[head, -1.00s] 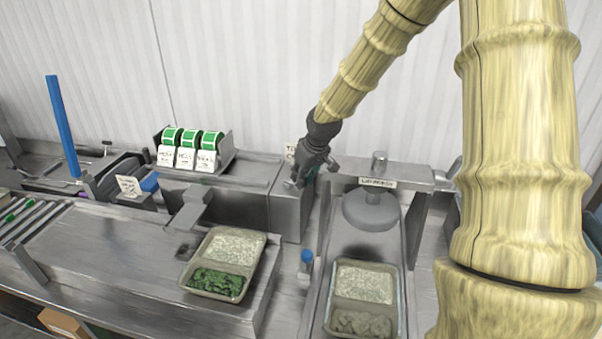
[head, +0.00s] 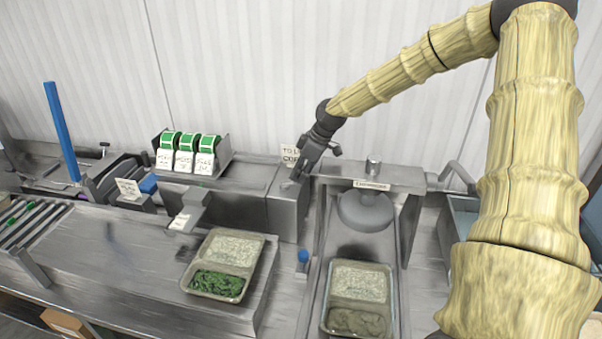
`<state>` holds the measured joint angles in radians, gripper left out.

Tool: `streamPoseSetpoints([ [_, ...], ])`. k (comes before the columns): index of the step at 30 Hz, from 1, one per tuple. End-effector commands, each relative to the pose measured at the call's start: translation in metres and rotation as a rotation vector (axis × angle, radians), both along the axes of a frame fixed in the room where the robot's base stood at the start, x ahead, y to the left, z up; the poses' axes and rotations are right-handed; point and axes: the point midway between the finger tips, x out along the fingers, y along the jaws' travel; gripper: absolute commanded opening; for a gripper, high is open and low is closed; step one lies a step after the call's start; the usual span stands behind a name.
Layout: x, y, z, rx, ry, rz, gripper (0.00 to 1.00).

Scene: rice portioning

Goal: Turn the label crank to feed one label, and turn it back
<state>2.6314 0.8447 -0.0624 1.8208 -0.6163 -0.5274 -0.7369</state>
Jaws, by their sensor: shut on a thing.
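My gripper (head: 299,176) is at the upper right end of the grey label machine (head: 288,205), beside the press stand. It is shut on the label crank, whose handle is mostly hidden behind the fingers. A pale label (head: 180,222) shows at the tip of the machine's grey feed arm (head: 194,204), which reaches out over the bench. Three green label rolls (head: 186,141) with white cards stand in a rack on the machine.
A tray of rice and greens (head: 243,238) sits on the bench below the feed arm. A second tray (head: 388,285) lies below the round press head (head: 366,212). A blue knob (head: 303,256) stands between them.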

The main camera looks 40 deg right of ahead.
Motion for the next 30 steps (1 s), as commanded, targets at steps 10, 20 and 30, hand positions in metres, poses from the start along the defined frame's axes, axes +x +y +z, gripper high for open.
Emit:
streamPoseSetpoints([
  [10,0.005,-0.0039,-0.0012,-0.001,0.001,0.105,0.0],
  [20,0.0062,-0.0037,-0.0007,-0.002,0.001,0.118,0.0],
  [30,0.0066,-0.003,-0.0004,-0.001,0.0,0.118,0.44],
])
